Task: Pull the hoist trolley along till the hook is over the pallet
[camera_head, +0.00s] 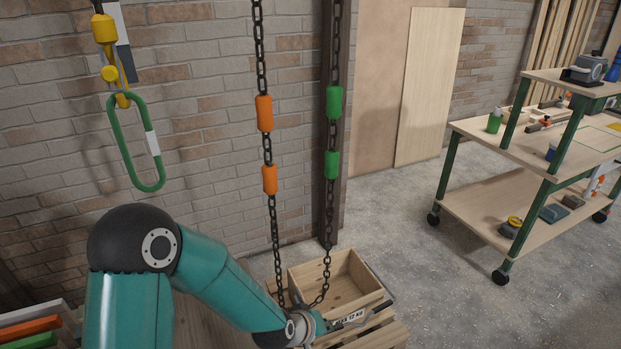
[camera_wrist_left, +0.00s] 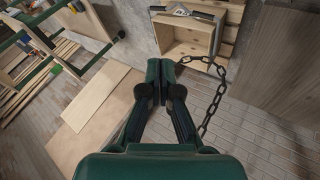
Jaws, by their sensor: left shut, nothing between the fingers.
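The yellow hook (camera_head: 123,99) hangs under a yellow block (camera_head: 104,29) at the upper left, with a green sling (camera_head: 121,160) on it. The pallet (camera_head: 392,336) is at the bottom centre with a wooden crate (camera_head: 305,277) on it, well to the right of the hook. A looped hand chain hangs between them, with orange markers (camera_head: 264,113) and green markers (camera_head: 334,102). My left gripper (camera_wrist_left: 163,72) is shut and empty near the chain's lower loop (camera_wrist_left: 217,105); my arm hides most of it in the head view. The trolley is out of view. My right gripper is not in view.
A bench on castors (camera_head: 480,141) with tools stands at the right. A brick wall (camera_head: 200,120) and a leaning board (camera_head: 430,85) are behind. The concrete floor between pallet and bench is clear. Coloured boards (camera_head: 30,328) lie at the lower left.

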